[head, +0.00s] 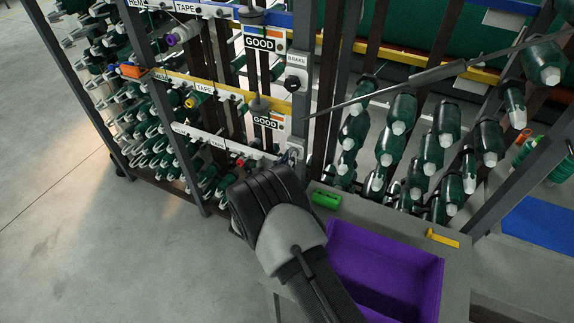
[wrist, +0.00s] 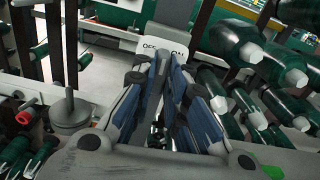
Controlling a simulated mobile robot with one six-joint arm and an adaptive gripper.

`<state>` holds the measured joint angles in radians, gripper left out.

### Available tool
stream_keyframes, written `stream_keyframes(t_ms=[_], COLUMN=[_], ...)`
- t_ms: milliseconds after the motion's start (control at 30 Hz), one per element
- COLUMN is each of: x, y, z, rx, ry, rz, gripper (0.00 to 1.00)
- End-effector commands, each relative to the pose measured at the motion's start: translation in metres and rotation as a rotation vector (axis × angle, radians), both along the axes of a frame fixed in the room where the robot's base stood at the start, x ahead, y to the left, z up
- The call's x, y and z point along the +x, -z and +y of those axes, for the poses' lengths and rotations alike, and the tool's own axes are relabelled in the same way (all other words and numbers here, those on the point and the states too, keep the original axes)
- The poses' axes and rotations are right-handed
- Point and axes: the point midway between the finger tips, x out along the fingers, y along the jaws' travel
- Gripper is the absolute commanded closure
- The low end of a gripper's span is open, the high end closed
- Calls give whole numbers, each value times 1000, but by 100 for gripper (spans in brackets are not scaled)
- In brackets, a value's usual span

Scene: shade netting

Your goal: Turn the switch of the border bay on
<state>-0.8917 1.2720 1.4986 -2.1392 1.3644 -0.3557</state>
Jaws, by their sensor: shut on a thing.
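A white plate (wrist: 180,47) with OFF at its left and ON at its right stands just beyond my fingers in the wrist view; the fingers cover the middle of it. My gripper (wrist: 166,85) has its blue-padded fingers closed around a dark grey lever-like piece (wrist: 154,92) in front of this plate. Whether the lever leans to OFF or ON I cannot tell. In the head view my gripper (head: 289,158) reaches the post beside the lowest rail, and my wrist hides most of the switch. No label naming the border bay is readable.
Rails with HEM and TAPE labels stand at the left, with GOOD signs (head: 264,121) and a BRAKE knob (head: 292,84) near the post. Green bobbins crowd both sides. A purple bin (head: 388,262), a green piece (head: 326,200) and a yellow piece (head: 442,238) are on the bench at right.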

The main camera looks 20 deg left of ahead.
Motion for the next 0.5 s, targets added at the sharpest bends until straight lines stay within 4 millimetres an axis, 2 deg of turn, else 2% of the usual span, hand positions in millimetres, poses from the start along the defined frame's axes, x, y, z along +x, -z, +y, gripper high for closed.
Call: stream_keyframes(t_ms=[500], x=[0], y=[0], z=[-1], rx=[484], ry=[0], rz=[-38], gripper=[100])
